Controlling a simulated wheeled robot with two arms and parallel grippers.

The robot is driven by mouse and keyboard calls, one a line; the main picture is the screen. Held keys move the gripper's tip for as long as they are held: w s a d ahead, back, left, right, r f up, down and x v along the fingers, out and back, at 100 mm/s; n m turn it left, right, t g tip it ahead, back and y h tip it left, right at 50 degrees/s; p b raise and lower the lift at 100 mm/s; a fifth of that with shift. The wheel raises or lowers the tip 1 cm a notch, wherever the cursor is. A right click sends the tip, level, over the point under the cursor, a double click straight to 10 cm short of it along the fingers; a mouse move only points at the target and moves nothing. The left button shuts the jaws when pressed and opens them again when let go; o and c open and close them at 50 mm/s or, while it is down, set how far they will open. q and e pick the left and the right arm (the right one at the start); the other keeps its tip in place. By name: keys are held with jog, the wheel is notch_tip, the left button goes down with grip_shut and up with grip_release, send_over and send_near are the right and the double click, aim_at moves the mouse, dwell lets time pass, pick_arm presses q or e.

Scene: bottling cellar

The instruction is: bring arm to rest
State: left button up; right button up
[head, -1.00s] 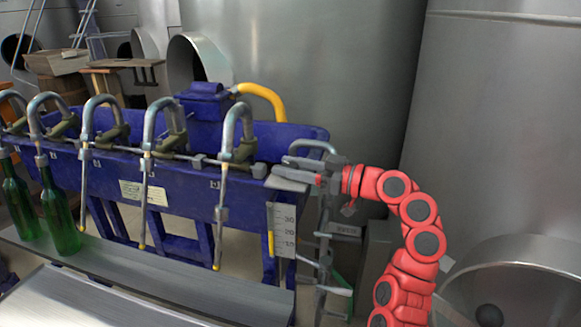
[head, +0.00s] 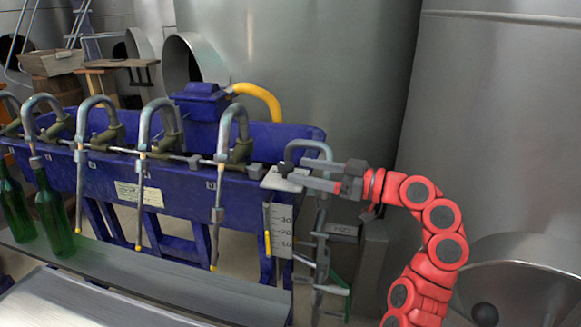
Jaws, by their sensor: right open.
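My right arm, red with grey joint discs, rises from the bottom right and bends left. My right gripper (head: 289,171) is at its end, pointing left, with its grey fingers apart and nothing seen between them. The fingertips are at the right end of the blue bottling machine (head: 262,204), over or close to a small pale plate (head: 279,181). I cannot tell whether they touch it. My left gripper is not in view.
Two green bottles (head: 52,213) stand at the left below the curved filling spouts (head: 157,127). A graduated scale (head: 281,229) hangs below the plate. Large steel tanks (head: 323,70) stand behind. A metal shelf (head: 165,278) runs along the front.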

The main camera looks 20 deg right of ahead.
jog(key=shift+v, duration=1.25)
